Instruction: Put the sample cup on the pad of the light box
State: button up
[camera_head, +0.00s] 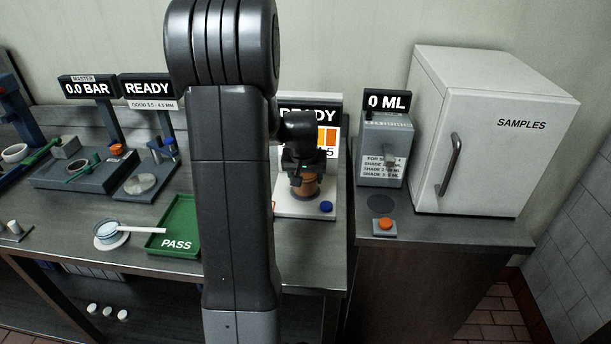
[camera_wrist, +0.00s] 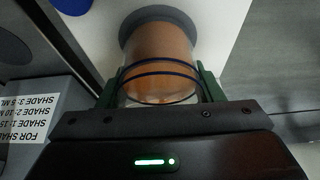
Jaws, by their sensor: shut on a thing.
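The sample cup (camera_wrist: 160,62) is a clear cup with orange-brown contents and dark blue rings. My gripper (camera_wrist: 160,95) is shut on it, with a green finger on each side. In the head view the cup (camera_head: 306,187) is below my gripper (camera_head: 303,172), over the white light box (camera_head: 290,207). In the wrist view a dark grey round pad (camera_wrist: 158,18) shows at the far end of the cup, on the white surface (camera_wrist: 222,22). I cannot tell whether the cup touches the pad. The light box has a READY sign, partly hidden by my arm, and a blue button (camera_head: 326,207).
Right of the light box stands a grey dispenser (camera_head: 386,135) with a 0 ML sign and an orange button (camera_head: 384,225). A white SAMPLES cabinet (camera_head: 492,130) is further right. A green PASS tray (camera_head: 178,225) and a white-handled dish (camera_head: 110,235) are at left.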

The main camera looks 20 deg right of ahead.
jog(key=shift+f, duration=0.2)
jog(key=o, duration=1.1)
jog(key=shift+r, duration=0.4)
jog(key=v, duration=1.1)
jog(key=shift+r, duration=0.35)
jog(key=shift+s, duration=0.1)
